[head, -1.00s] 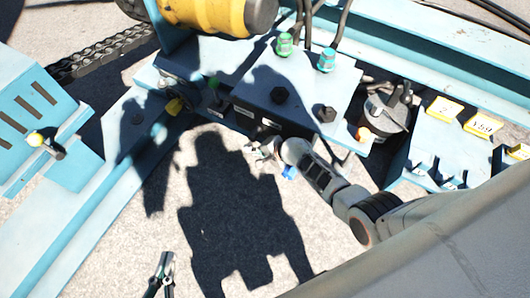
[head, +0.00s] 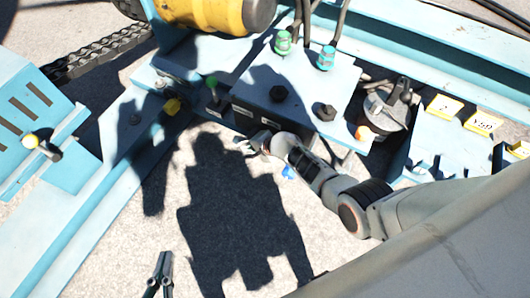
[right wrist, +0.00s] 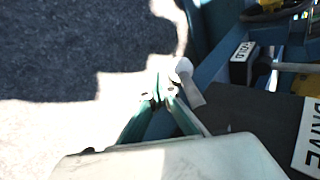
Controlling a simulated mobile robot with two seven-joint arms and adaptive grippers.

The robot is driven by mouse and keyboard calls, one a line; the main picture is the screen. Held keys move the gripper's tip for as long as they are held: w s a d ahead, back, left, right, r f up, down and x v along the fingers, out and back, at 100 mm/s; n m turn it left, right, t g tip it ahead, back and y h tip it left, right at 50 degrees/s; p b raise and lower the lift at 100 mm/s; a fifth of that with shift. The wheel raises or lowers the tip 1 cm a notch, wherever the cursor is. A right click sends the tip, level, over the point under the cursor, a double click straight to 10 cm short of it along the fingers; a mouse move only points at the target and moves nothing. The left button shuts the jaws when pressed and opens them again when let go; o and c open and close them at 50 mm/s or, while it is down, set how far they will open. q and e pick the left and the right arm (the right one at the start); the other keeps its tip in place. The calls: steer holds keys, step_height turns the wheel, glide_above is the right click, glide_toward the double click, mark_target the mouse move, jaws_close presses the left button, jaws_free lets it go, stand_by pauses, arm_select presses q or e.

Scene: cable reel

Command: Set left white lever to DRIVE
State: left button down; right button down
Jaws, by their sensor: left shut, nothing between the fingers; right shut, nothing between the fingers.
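In the right wrist view a white rounded knob on a pale stem (right wrist: 183,68), which looks like the left white lever, stands right at the tips of my right gripper (right wrist: 163,88). Whether they touch I cannot tell. A DRIVE label (right wrist: 308,140) lies at the right edge, and a HOLD label (right wrist: 243,52) is above it. In the head view my right gripper (head: 247,146) is at the front of the blue machine block, shut and empty; the lever is too small to tell there. My left gripper (head: 160,268) is shut and empty over the pavement at the bottom.
The blue machine block (head: 300,85) has black bolts and two green-teal caps on top. A green-knobbed lever (head: 212,82) stands left of it. A grey canister (head: 388,108) and yellow labels (head: 483,123) are at the right. The pavement in front is open, partly in my shadow.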

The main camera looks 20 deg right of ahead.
mark_target(246, 138)
stand_by(0.4)
steer(key=shift+r, duration=0.1)
steer(key=r, duration=0.6)
steer(key=w+r, duration=0.1)
steer(key=r, duration=0.3)
steer(key=shift+w+r, duration=0.1)
steer(key=shift+r, duration=0.7)
steer(key=shift+s+f, duration=0.5)
steer(key=shift+f, duration=0.25)
